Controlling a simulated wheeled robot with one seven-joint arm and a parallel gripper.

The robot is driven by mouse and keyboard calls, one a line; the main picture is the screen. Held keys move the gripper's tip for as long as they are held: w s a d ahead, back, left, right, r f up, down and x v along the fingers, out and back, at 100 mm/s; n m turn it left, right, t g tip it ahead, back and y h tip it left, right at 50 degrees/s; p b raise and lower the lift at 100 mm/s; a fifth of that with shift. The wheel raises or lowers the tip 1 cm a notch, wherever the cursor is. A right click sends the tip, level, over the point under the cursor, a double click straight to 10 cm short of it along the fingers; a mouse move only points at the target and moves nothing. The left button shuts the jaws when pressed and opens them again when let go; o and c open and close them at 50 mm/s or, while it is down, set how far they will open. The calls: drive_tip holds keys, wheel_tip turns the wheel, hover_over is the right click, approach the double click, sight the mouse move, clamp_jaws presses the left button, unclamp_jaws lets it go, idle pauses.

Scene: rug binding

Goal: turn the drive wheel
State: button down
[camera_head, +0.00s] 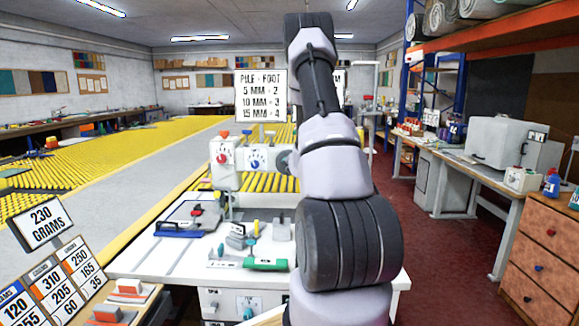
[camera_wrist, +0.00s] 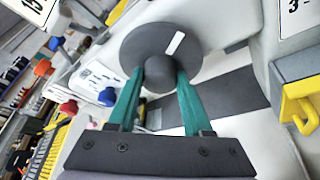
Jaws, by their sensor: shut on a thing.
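The drive wheel (camera_wrist: 127,50) is a dark grey disc with a white mark and a round knob at its middle, seen in the wrist view. My gripper (camera_wrist: 159,82) has green fingers, one on each side of the knob (camera_wrist: 154,70), and is shut on it. In the head view the sewing machine (camera_head: 226,176) is a white body with a red dial and a blue dial, standing on the white table. A small part of the grey wheel (camera_head: 283,160) shows at the machine's right side. My arm hides the gripper there.
A white worktable (camera_head: 150,262) holds a blue-handled tool (camera_head: 180,233), a green-handled tool (camera_head: 265,264) and small parts. A yellow hook-like part (camera_wrist: 298,103) is at the right in the wrist view. A sign (camera_head: 260,95) stands behind the machine. Red floor (camera_head: 430,250) lies open at right.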

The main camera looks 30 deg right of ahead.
idle(0.4)
drive_tip(key=shift+c, duration=1.6)
unclamp_jaws()
drive_tip(key=shift+s, duration=0.1)
drive_tip(key=v, duration=1)
drive_tip(key=shift+s+a, duration=0.15)
drive_tip(key=shift+s, duration=0.15)
drive_tip(key=shift+r, duration=0.1)
